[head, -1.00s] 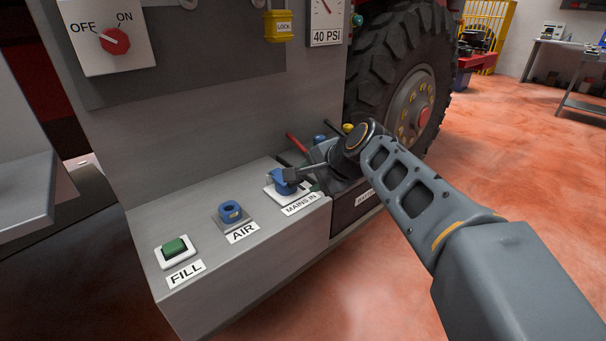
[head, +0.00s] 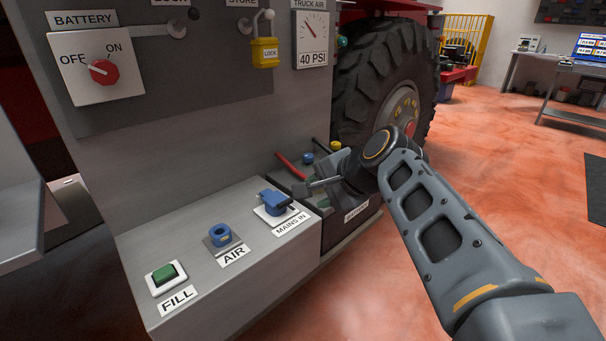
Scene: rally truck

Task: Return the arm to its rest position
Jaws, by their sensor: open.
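My gripper (head: 318,184) is open and empty, just to the right of the blue MAINS IN connector (head: 273,203) and apart from it. My arm reaches in from the lower right, bent at the elbow. The gripper is partly hidden by the wrist, and it hangs over the dark battery box (head: 352,208) beside the grey panel step.
The grey step (head: 260,265) carries a green FILL button (head: 164,274) and a blue AIR socket (head: 221,236). A red BATTERY switch (head: 104,72) and yellow lock (head: 265,52) are above. A large tyre (head: 372,85) stands behind my arm.

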